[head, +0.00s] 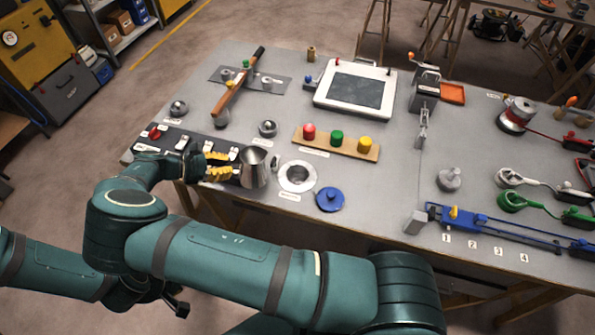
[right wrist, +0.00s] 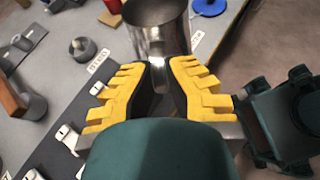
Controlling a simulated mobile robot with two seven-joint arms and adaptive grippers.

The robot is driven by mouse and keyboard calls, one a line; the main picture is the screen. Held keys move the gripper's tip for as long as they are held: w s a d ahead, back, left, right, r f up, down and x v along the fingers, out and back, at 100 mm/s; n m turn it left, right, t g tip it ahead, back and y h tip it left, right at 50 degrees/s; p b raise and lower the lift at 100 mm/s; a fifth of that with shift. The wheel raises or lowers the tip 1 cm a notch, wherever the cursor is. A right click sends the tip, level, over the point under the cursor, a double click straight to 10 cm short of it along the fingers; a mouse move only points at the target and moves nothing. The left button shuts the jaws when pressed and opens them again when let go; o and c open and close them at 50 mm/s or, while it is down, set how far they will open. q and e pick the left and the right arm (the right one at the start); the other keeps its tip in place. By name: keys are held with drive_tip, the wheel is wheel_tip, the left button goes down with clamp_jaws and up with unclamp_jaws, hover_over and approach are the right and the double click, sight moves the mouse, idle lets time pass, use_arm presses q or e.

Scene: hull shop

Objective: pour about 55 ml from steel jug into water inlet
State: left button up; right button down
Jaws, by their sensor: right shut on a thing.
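The steel jug (head: 254,165) looks upright near the table's front edge, just left of the water inlet (head: 297,176). The inlet is a round metal flange with an opening in the tabletop. My right gripper (head: 228,167) is shut on the jug's handle side; in the right wrist view the jug (right wrist: 157,28) stands beyond the yellow fingers (right wrist: 160,75). I cannot tell if its base touches the table, and its contents are not visible. My left gripper (head: 172,299) is low at the left, partly hidden behind my right arm; its jaws are unclear.
A blue cap (head: 330,199) lies right of the inlet. A wooden block with red, green and yellow knobs (head: 336,143) stands behind it. A switch panel (head: 178,143) and grey knobs (head: 267,128) are to the left. Bare tabletop lies right of the cap.

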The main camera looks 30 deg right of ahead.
sight(237, 161)
drive_tip(key=shift+s+d+r+y+p, duration=0.1)
drive_tip(key=shift+d+r+y+p, duration=0.4)
drive_tip(key=shift+p, duration=0.2)
drive_tip(key=shift+s+d+r+y+p, duration=0.15)
drive_tip(key=shift+d+r+y+p, duration=0.05)
drive_tip(key=shift+d+y+p, duration=0.7)
drive_tip(key=d+y, duration=0.2)
drive_tip(key=d, duration=0.1)
drive_tip(key=d+t+y+p, duration=0.1)
drive_tip(key=shift+s+d+r+y, duration=0.1)
drive_tip(key=shift+s+d+y, duration=0.05)
drive_tip(key=shift+s+y, duration=0.2)
drive_tip(key=y, duration=0.1)
drive_tip(key=d+y, duration=0.2)
drive_tip(key=shift+s+d+t, duration=0.15)
drive_tip(key=shift+s+t, duration=0.1)
drive_tip(key=shift+t, duration=0.15)
drive_tip(key=shift+s+d+r+y, duration=0.15)
drive_tip(key=shift+d+r+y, duration=0.5)
drive_tip(key=shift+y, duration=0.2)
drive_tip(key=shift+s+d+f+t+y+b, duration=0.1)
drive_tip(key=shift+d+f+t+y+b, duration=0.25)
drive_tip(key=shift+b, duration=0.55)
drive_tip(key=shift+d+y+b, duration=0.3)
drive_tip(key=shift+y+b, duration=0.05)
drive_tip(key=shift+b, duration=0.1)
